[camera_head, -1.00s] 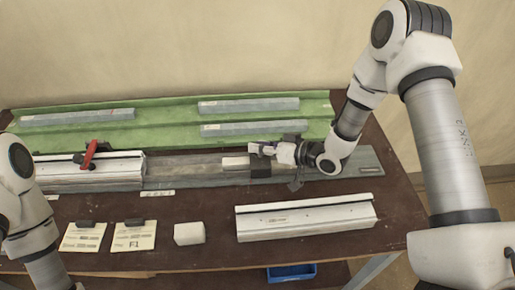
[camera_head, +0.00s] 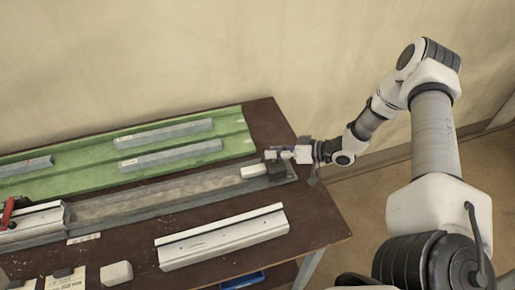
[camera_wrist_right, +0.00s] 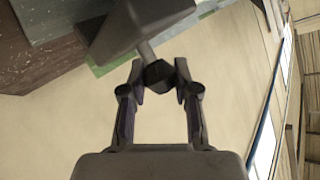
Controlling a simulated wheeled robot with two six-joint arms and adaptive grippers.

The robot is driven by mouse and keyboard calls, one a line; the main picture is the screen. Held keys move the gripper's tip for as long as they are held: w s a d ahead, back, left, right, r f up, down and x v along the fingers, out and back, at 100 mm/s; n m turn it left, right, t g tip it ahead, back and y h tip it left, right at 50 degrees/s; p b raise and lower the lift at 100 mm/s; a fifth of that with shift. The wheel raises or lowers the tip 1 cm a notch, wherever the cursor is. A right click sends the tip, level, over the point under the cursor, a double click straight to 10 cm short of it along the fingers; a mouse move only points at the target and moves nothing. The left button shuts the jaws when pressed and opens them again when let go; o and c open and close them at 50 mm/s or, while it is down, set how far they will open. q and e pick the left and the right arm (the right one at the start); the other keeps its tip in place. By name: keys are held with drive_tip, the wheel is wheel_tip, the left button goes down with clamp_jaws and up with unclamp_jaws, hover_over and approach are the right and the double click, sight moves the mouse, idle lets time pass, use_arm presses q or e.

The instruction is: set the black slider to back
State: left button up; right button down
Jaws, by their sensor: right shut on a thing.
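The black slider (camera_head: 277,167) sits on the long grey rail (camera_head: 150,200), close to the rail's right end. A pale block (camera_head: 254,171) adjoins its left side. My right gripper (camera_head: 280,154) reaches in from the right at the slider's top. In the right wrist view, its two fingers (camera_wrist_right: 159,78) are shut on a dark knob joined by a short stem to the dark slider body (camera_wrist_right: 135,22). My left gripper is not in view.
A white profile (camera_head: 222,237) lies on the brown table (camera_head: 130,245) in front. A green tray (camera_head: 225,128) with grey bars is behind the rail. A red-handled clamp (camera_head: 7,212) is at far left. A white block (camera_head: 116,273) and cards are at the front left.

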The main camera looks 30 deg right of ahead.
drive_tip(key=shift+s+d, duration=0.15)
drive_tip(key=shift+d, duration=0.75)
drive_tip(key=c, duration=0.8)
unclamp_jaws()
drive_tip(key=shift+c, duration=0.2)
drive_tip(key=shift+s+d, duration=0.1)
drive_tip(key=shift+d, duration=0.1)
